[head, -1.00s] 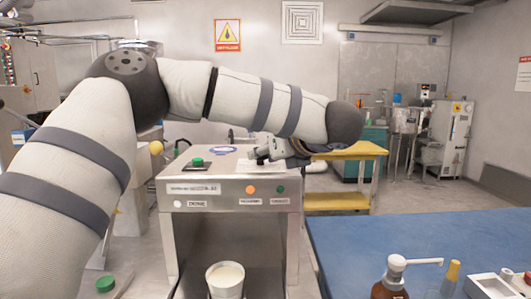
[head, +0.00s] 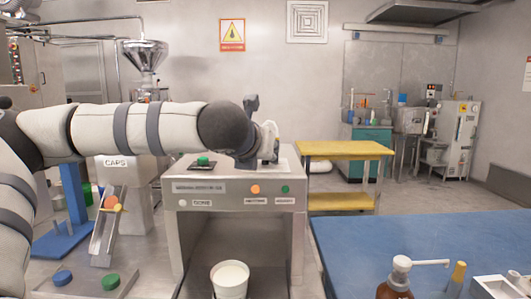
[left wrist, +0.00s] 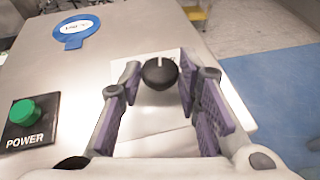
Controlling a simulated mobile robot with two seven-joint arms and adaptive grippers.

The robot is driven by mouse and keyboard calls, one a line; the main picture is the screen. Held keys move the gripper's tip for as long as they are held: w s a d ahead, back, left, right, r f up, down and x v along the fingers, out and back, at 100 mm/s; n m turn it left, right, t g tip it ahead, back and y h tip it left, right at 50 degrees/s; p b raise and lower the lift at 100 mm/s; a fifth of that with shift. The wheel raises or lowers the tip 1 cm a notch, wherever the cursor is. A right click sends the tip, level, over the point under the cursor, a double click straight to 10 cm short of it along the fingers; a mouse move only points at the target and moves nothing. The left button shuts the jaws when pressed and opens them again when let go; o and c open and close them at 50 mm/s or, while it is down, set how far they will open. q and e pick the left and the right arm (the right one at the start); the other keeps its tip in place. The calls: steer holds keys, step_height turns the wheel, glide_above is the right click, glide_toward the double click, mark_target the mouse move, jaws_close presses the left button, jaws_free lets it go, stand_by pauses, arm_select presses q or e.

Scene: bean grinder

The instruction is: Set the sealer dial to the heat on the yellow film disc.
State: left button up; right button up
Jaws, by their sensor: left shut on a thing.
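The sealer (head: 235,200) is a grey metal machine with a flat top. Its dial (left wrist: 159,74) is a round black knob with a white mark that points toward the top of the left wrist view. My left gripper (left wrist: 158,88) has its purple-padded fingers on both sides of the dial, shut on it. In the head view the left gripper (head: 268,143) is over the sealer's top right, and the dial is hidden there. A blue disc tag (left wrist: 72,32) with a white label lies on the top; its print is too small to read. I cannot make out a yellow film disc. My right gripper is not in view.
A green POWER button (left wrist: 24,112) sits left of the dial. A white cup (head: 230,280) stands in the sealer's opening. A caps chute (head: 104,235) stands left, a blue table (head: 430,240) right, and a yellow-topped cart (head: 342,150) behind.

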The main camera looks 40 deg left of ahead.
arm_select(q)
steer(key=m+h, duration=0.2)
steer(key=a+m+t+h, duration=0.1)
steer(key=m+h, duration=0.1)
steer(key=h, duration=0.1)
steer(key=shift+s+r, duration=0.1)
steer(key=shift+a+m+h, duration=0.2)
steer(key=shift+m+h, duration=1)
steer(key=shift+h, duration=0.1)
steer(key=shift+a+m+h, duration=0.2)
steer(key=shift+m+h, duration=1)
steer(key=shift+h, duration=0.1)
steer(key=o, duration=1.1)
steer(key=shift+o, duration=0.2)
steer(key=v, duration=1.2)
steer(key=shift+a+r, duration=0.15)
steer(key=shift+a, duration=0.05)
